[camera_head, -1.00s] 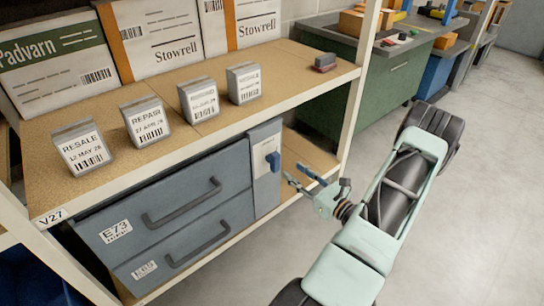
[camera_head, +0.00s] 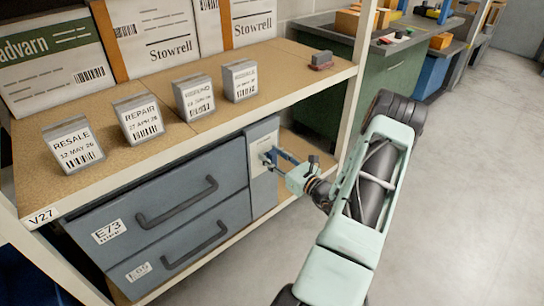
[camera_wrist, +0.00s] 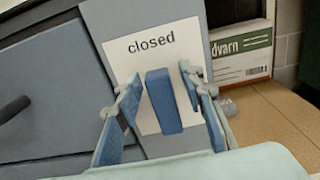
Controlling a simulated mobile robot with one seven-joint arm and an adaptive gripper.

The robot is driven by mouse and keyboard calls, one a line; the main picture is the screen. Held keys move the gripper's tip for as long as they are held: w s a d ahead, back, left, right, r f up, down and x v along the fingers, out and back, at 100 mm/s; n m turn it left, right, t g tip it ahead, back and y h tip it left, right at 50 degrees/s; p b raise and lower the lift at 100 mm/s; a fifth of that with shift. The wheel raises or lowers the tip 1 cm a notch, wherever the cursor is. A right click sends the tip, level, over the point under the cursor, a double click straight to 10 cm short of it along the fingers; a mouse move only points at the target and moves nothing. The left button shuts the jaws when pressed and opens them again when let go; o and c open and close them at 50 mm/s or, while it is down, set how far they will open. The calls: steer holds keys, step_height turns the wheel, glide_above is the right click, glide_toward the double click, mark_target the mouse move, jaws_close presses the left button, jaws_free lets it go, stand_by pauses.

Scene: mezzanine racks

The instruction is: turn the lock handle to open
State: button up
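The lock handle (camera_wrist: 164,101) is a blue bar on a white plate (camera_wrist: 172,58) marked "closed", on the grey panel right of the drawers. In the wrist view it stands nearly upright between the two blue fingers of my gripper (camera_wrist: 160,118). The fingers are open, one on each side, with a gap visible on the left; whether the right finger touches the handle I cannot tell. In the head view my gripper (camera_head: 274,160) reaches the lock panel (camera_head: 263,180) and mostly hides the handle.
Two grey drawers (camera_head: 160,195) with dark handles lie left of the lock. Above, a shelf (camera_head: 215,125) holds several tagged grey blocks and boxes. A white rack post (camera_head: 356,95) stands close behind my arm. The floor (camera_head: 455,190) on the right is clear.

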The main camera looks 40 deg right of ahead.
jaws_close()
stand_by(0.3)
steer(key=m+p, duration=0.2)
steer(key=m, duration=0.1)
steer(key=shift+d, duration=0.35)
steer(key=m+p, duration=0.1)
steer(key=m, duration=0.1)
steer(key=m+p, duration=0.1)
steer(key=shift+d+f+m, duration=0.15)
steer(key=shift+d+m, duration=0.2)
steer(key=shift+m, duration=0.05)
steer(key=m, duration=0.3)
steer(key=f+m+p, duration=0.1)
steer(key=m, duration=0.3)
steer(key=d+f+m+p, duration=0.1)
steer(key=m, duration=0.3)
steer(key=shift+f, duration=0.1)
